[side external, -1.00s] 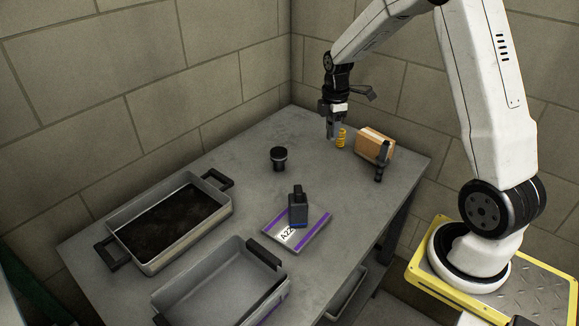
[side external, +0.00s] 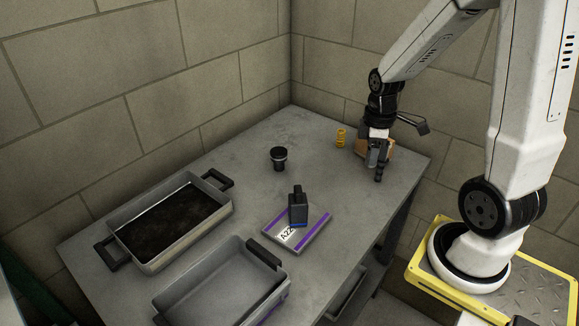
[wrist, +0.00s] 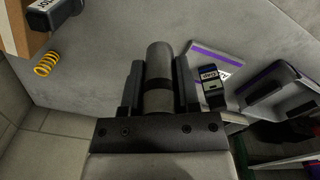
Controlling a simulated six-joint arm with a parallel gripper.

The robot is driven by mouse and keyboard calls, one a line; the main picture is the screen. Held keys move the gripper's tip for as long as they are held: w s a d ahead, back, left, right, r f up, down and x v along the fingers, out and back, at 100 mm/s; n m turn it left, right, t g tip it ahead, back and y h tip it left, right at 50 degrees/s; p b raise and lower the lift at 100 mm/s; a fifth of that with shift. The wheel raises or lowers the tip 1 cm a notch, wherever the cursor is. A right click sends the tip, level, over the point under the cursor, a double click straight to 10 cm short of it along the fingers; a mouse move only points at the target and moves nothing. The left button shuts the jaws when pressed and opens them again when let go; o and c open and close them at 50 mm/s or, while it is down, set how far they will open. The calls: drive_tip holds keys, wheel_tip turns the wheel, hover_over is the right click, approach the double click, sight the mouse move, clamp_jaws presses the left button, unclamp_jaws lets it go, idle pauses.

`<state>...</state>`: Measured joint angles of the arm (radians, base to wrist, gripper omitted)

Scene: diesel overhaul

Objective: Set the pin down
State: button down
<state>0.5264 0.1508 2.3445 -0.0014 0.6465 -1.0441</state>
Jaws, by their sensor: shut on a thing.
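The pin (wrist: 160,62) is a grey cylinder with a dark surface, seen in the wrist view between the two jaws. My gripper (wrist: 159,80) is shut on it. In the side view my gripper (side external: 372,158) is at the back right of the table, in front of the cardboard box. The pin is hard to tell from the dark jaws there. Whether its lower end touches the table cannot be told.
A piston (side external: 278,160), a labelled tray (side external: 314,231) and two metal pans occupy the rest.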

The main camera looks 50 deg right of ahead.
drive_tip(key=shift+m, duration=0.8)
drive_tip(key=shift+s+a+f, duration=0.1)
drive_tip(key=shift+s+a, duration=0.2)
drive_tip(key=shift+s, duration=0.35)
drive_tip(key=shift+s+a, duration=0.25)
drive_tip(key=shift+s, duration=0.4)
drive_tip(key=shift+s+a+f, duration=0.1)
drive_tip(key=shift+s+a, duration=0.2)
drive_tip(key=shift+s, duration=0.35)
drive_tip(key=shift+w, duration=0.15)
hover_over(340, 183)
drive_tip(key=shift+s+f, duration=0.2)
drive_tip(key=shift+f, duration=4.45)
drive_tip(key=shift+w+f, duration=0.25)
drive_tip(key=shift+f, duration=1.6)
drive_tip(key=shift+f, duration=0.1)
